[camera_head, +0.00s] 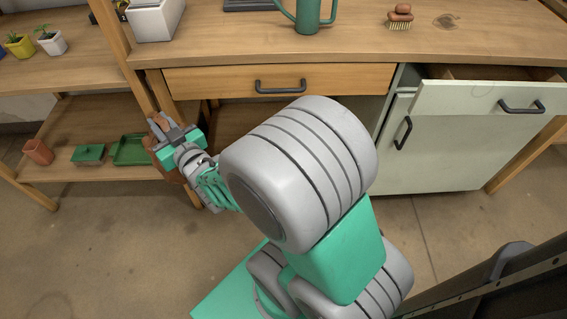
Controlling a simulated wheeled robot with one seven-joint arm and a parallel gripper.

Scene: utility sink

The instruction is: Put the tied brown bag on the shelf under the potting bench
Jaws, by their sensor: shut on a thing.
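My gripper (164,129) is at the left, in front of the bench leg, with its fingers pointing away from me. It is shut on the brown bag (153,141). Only brown edges of the bag show around the fingers and the teal gripper body, and its tie cannot be made out. The potting bench (75,72) stands at the far left, with small plants on its top. Its lower wooden shelf (75,171) is left of my gripper. I cannot tell whether the bag touches anything there.
The shelf holds a terracotta pot (38,152), a small green box (88,153) and a green tray (130,150). A bench post (112,35) rises near my gripper. The wooden counter (350,45) has a drawer and a pale green cabinet (440,150) with an ajar drawer.

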